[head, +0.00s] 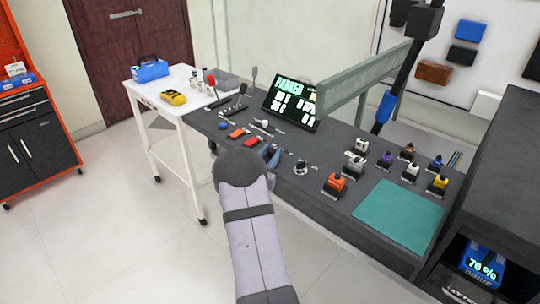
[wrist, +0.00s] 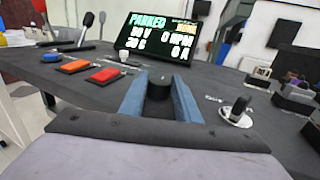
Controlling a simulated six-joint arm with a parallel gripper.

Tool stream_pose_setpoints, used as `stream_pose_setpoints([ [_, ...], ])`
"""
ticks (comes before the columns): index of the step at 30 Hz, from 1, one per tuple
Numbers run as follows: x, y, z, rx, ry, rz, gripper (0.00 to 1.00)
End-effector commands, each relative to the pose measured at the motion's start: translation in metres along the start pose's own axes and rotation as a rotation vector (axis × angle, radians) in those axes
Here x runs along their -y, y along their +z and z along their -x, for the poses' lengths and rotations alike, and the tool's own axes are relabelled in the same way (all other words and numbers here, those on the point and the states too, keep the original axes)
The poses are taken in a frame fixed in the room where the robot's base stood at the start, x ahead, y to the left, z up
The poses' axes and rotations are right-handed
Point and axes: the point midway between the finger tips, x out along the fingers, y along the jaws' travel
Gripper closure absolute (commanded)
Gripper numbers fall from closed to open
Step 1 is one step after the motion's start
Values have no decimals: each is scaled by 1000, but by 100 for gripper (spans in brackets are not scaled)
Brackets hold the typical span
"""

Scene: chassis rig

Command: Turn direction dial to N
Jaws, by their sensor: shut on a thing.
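My gripper (wrist: 158,98) reaches over the dark console, its two blue fingers on either side of a round black dial (wrist: 159,87). It is shut on this dial, which stands upright with a small light mark near its top edge. The dial's lettering is hidden by the fingers, so I cannot read its setting. In the head view my gripper (head: 270,155) is at the console's near side, and the arm hides most of this dial. The display (wrist: 160,37) behind it reads PARKED; it also shows in the head view (head: 291,101).
Right of the fingers is another knob on a pale base (wrist: 237,112). To the left are an orange switch (wrist: 75,67) and a red switch (wrist: 106,74). Levers stand further back. Several coloured plugs and a teal mat (head: 398,215) are on the console's right side.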

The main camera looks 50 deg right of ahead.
Motion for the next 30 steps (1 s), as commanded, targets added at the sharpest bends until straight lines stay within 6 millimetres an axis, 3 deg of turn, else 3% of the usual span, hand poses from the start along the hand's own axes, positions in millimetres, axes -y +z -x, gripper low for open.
stream_pose_setpoints([
  [17, 1, -1, 0, -2, 33, 1, 93],
  [18, 1, -1, 0, -2, 33, 1, 61],
  [19, 1, -1, 0, -2, 33, 1, 54],
  [30, 1, 0, 2, 0, 33, 1, 52],
])
